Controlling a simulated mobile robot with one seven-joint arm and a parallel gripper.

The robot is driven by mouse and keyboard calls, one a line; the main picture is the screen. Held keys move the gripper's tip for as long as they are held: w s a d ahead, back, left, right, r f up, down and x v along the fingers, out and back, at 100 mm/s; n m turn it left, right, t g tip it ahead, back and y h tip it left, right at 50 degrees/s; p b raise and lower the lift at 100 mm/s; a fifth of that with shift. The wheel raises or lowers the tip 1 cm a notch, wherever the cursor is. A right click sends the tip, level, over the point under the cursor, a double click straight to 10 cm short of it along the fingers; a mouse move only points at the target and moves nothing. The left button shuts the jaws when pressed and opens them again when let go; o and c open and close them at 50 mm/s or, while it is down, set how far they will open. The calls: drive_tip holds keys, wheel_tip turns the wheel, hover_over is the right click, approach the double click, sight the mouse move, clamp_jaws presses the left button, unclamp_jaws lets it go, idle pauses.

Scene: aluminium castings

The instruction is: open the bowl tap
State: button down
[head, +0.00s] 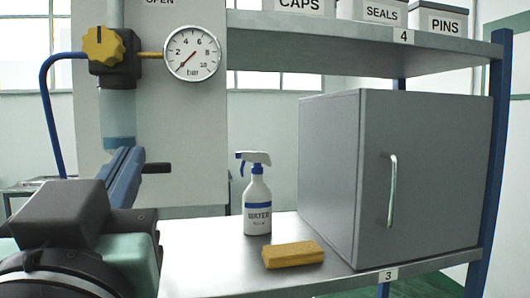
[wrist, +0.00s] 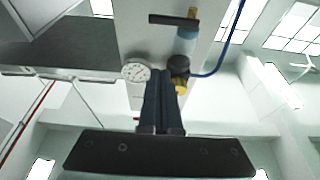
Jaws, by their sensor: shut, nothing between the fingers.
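The bowl tap's black lever (head: 158,168) sticks out sideways to the right, below the clear filter bowl (head: 118,105) with bluish liquid in its lower part. My gripper (head: 128,152) covers the tap's body in the head view. In the wrist view the picture is upside down; the lever (wrist: 172,20) lies level beside the tap's brass body (wrist: 192,13), at the end of the bowl (wrist: 186,42). My gripper (wrist: 161,74) is shut and empty, its blue fingers pointing at the panel. I cannot tell whether they touch anything.
A yellow knob (head: 103,43) and a pressure gauge (head: 191,53) sit above the bowl, with a blue hose (head: 45,105) at left. A spray bottle (head: 257,200), a yellow sponge (head: 293,254) and a grey cabinet (head: 395,180) stand on the shelf at right.

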drive_tip(key=p+x, duration=0.7)
drive_tip(key=x, duration=0.2)
drive_tip(key=shift+w+f+p, duration=0.15)
drive_tip(key=shift+f+p, duration=0.15)
drive_tip(key=shift+f, duration=0.65)
drive_tip(key=shift+w+f+p, duration=0.1)
drive_tip(key=shift+f+p, duration=0.2)
drive_tip(key=shift+f, duration=0.65)
